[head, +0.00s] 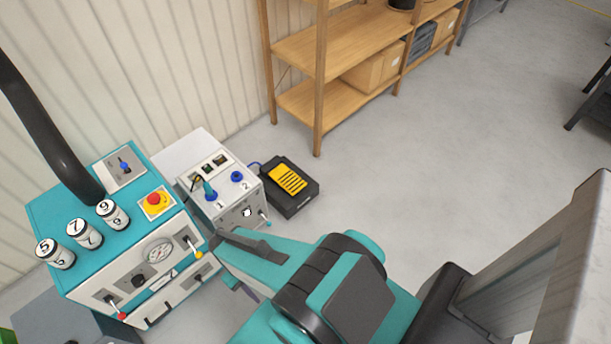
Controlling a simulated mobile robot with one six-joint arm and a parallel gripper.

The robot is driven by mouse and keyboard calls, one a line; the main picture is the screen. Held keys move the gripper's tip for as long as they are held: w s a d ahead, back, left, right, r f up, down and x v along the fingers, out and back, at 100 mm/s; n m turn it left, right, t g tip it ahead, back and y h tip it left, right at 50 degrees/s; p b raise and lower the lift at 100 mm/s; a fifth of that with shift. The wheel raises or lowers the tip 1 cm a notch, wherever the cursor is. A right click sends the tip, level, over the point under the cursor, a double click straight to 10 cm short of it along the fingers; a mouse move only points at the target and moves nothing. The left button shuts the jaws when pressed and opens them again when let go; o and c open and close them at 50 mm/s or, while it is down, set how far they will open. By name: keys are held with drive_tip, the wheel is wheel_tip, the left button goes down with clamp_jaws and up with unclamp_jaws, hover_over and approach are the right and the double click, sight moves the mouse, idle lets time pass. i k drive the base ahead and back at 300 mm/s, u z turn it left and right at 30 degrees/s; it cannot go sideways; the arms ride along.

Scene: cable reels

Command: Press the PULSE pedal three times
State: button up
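A pedal with a yellow, black-striped top (287,179) sits in a black housing (299,205) on the floor, right of the white control box. No PULSE lettering can be read on it. A blue cable runs from its back left toward the white box. My gripper (224,257) is at the end of my teal and dark grey arm, left of and below the pedal in the picture, in front of the machines. It is apart from the pedal. My gripper is seen from above and behind, and the gap between its fingers cannot be made out.
The white control box (228,209) has blue knobs marked 1 and 2. The teal machine (50,215) has a red stop button (154,199), numbered cylinders and a gauge. A wooden shelf (318,110) stands behind the pedal. The floor right of the pedal is clear.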

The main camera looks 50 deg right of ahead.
sight(288, 179)
drive_tip(key=u, duration=0.8)
drive_tip(key=k, duration=0.1)
drive_tip(key=z, duration=2.2)
drive_tip(key=k, duration=0.9)
drive_tip(key=u, duration=0.15)
drive_tip(key=i, duration=0.85)
drive_tip(key=z, duration=0.05)
